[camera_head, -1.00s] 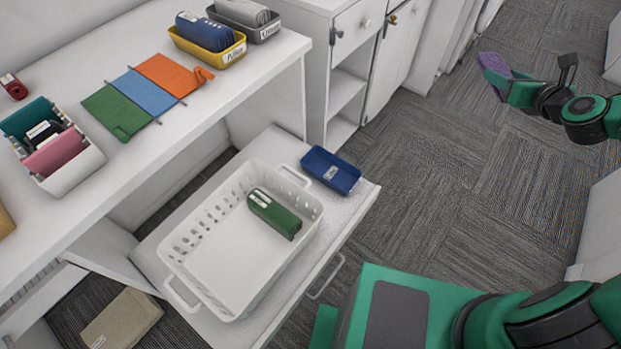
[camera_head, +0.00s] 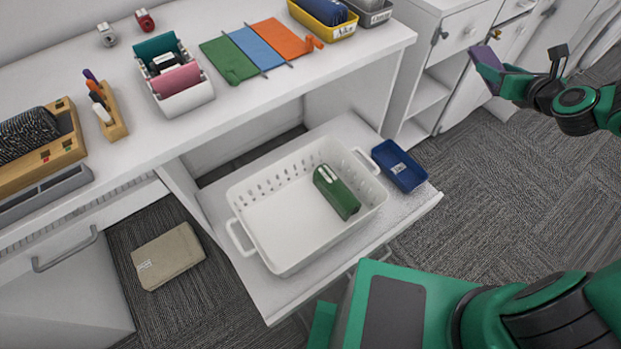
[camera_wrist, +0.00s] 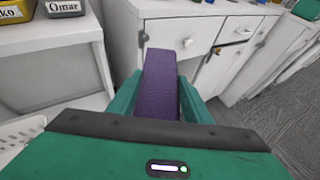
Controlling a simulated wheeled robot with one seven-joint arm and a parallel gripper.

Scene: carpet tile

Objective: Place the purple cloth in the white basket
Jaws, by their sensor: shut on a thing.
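The purple cloth (camera_wrist: 159,85) is a folded purple piece between the jaws of my gripper (camera_wrist: 160,103) in the wrist view. In the head view my gripper (camera_head: 497,76) is at the upper right, shut on the cloth (camera_head: 485,58), held in the air over the floor in front of the cabinets. The white basket (camera_head: 267,249) stands on a pulled-out shelf at the centre, well to the left of and below my gripper. A green folded item (camera_head: 336,192) lies inside the basket; the rest of its floor is bare.
A blue tray (camera_head: 400,166) stands right of the basket on the pulled-out shelf (camera_head: 427,203). The white desk (camera_head: 215,113) above holds coloured cloths, bins and a pen holder. A beige item (camera_head: 167,256) lies on the carpet. Cabinets (camera_head: 420,95) stand behind my gripper.

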